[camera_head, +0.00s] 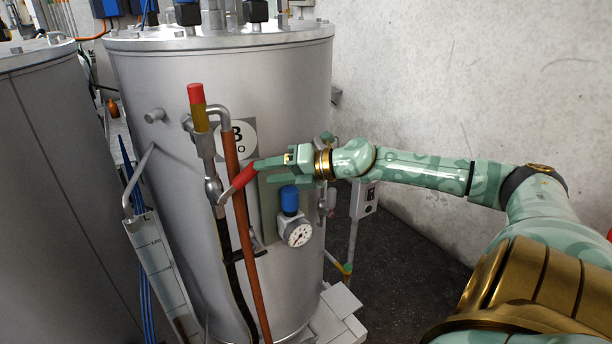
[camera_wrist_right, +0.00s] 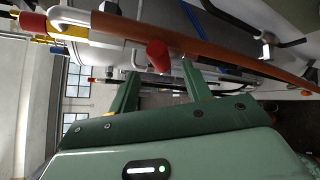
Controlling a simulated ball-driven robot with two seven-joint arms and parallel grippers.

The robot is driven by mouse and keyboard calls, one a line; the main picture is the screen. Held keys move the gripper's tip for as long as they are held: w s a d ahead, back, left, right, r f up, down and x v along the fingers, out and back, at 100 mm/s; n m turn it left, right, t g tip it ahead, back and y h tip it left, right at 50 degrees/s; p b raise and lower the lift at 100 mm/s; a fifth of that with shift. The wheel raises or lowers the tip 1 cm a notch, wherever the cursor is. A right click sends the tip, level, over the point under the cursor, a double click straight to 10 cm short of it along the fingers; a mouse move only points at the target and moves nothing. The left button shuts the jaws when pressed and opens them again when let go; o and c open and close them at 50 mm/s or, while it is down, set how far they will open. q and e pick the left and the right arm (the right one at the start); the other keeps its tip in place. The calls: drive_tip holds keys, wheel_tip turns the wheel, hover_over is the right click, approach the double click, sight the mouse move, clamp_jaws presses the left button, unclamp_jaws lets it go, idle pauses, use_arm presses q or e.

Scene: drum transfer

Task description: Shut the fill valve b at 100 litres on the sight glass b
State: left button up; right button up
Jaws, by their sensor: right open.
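The fill valve b has a red lever handle (camera_head: 241,179) on the pipework at the front of tank B (camera_head: 285,90). The handle slants up to the right; its red end also shows in the right wrist view (camera_wrist_right: 157,55). My right gripper (camera_head: 262,172) is open, its fingertips close to the handle's end. In the wrist view, that end appears between and just beyond the two green fingers; contact cannot be told. The sight glass b scale (camera_head: 160,262) stands at the tank's left, with small marks. The liquid level is too small to read. My left gripper is out of view.
A copper pipe (camera_head: 244,242) and black hose run down beside the valve. A pressure gauge (camera_head: 299,234) with a blue cap (camera_head: 289,200) sits just below my right gripper. Another tank (camera_head: 50,190) stands at left.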

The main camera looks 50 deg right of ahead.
drive_tip(key=p+v, duration=0.4)
drive_tip(key=v, duration=0.4)
idle(6.4)
